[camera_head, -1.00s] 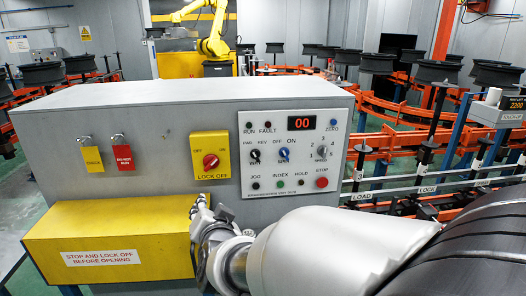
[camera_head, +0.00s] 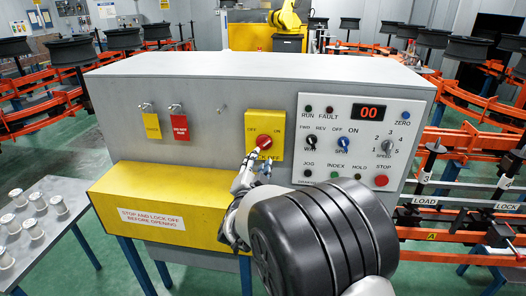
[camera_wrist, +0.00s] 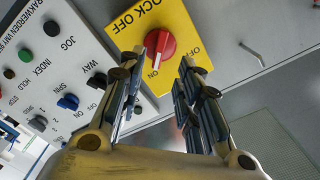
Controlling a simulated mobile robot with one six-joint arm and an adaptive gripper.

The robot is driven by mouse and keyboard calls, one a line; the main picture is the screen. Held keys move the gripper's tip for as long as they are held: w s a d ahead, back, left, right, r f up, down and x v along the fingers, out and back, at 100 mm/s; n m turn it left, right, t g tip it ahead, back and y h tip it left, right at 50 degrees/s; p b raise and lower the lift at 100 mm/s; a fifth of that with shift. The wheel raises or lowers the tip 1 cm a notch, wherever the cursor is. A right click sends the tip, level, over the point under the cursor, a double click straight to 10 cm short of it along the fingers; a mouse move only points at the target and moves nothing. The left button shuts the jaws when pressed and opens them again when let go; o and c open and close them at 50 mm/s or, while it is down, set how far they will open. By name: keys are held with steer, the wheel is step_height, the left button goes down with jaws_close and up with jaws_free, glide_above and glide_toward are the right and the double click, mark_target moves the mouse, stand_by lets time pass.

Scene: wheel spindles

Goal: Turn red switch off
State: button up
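The red switch (camera_head: 264,142) is a round knob on a yellow LOCK OFF plate (camera_head: 250,124) on the front of the grey cabinet. In the wrist view the knob (camera_wrist: 159,43) carries a pale line that points toward the ON label. My gripper (camera_head: 254,164) is at the lower edge of the plate, just below the knob. In the wrist view my gripper (camera_wrist: 160,68) is open, with the knob seen beyond the gap between its two fingers. I see nothing held, and no contact with the knob is visible.
The control panel (camera_head: 358,142) with small knobs and buttons is right of the plate. Yellow and red tags (camera_head: 179,127) hang at left. A yellow box (camera_head: 165,208) juts out below. A table with spools (camera_head: 50,240) stands at lower left.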

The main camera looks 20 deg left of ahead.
mark_target(263, 146)
steer(key=x, duration=0.8)
steer(key=shift+w+d+b, duration=0.1)
steer(key=shift+b, duration=0.3)
steer(key=shift+c, duration=0.6)
jaws_close()
